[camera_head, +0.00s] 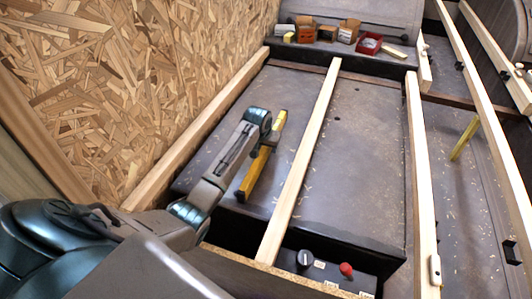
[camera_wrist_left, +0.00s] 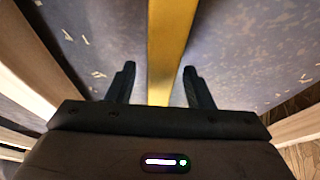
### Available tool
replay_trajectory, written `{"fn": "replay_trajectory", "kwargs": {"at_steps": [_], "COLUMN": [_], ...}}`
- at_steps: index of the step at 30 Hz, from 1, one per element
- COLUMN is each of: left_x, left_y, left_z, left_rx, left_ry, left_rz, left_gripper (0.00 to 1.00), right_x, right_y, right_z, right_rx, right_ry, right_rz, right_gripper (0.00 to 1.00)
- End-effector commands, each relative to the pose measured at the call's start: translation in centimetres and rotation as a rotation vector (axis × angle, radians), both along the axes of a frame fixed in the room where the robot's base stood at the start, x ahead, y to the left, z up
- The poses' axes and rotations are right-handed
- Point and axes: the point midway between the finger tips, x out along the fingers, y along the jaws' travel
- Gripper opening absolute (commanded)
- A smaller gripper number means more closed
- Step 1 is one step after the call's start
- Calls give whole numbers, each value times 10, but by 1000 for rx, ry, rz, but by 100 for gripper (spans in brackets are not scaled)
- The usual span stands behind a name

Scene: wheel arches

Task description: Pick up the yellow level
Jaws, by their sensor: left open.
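The yellow level (camera_head: 249,180) lies on the grey floor panel, left of a pale wooden batten. My left gripper (camera_head: 270,141) is over its middle, partly hidden behind my own arm's wrist. In the left wrist view, the level (camera_wrist_left: 172,40) runs lengthwise between the two dark fingers of my open left gripper (camera_wrist_left: 159,72). How far the fingertips are above the level cannot be told. My right gripper is not in view.
Wooden battens (camera_head: 304,150) run lengthwise on both sides of the level. A chipboard wall (camera_head: 130,75) rises at the left. Small boxes, including a red one (camera_head: 369,43), sit at the back. Another yellow bar (camera_head: 465,137) is at the right. A red knob (camera_head: 346,269) is in front.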

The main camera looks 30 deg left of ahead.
Motion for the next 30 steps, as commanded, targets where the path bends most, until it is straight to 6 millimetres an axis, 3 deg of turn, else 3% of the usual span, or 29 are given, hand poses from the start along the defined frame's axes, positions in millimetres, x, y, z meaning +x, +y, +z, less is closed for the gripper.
{"fn": "replay_trajectory", "kwargs": {"at_steps": [4,5,12,23,30], "left_x": [0,0,0,0,1], "left_y": [0,0,0,0,0], "left_z": [1,1,1,5,30], "left_rx": [0,0,0,0,1], "left_ry": [0,0,0,-2,-3], "left_rz": [0,0,0,0,0], "left_gripper": [47,43,0,0,0], "right_x": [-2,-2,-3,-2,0], "right_y": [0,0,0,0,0], "right_z": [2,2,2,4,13], "right_rx": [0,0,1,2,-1], "right_ry": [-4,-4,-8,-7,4], "right_rz": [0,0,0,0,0], "right_gripper": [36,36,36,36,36]}}
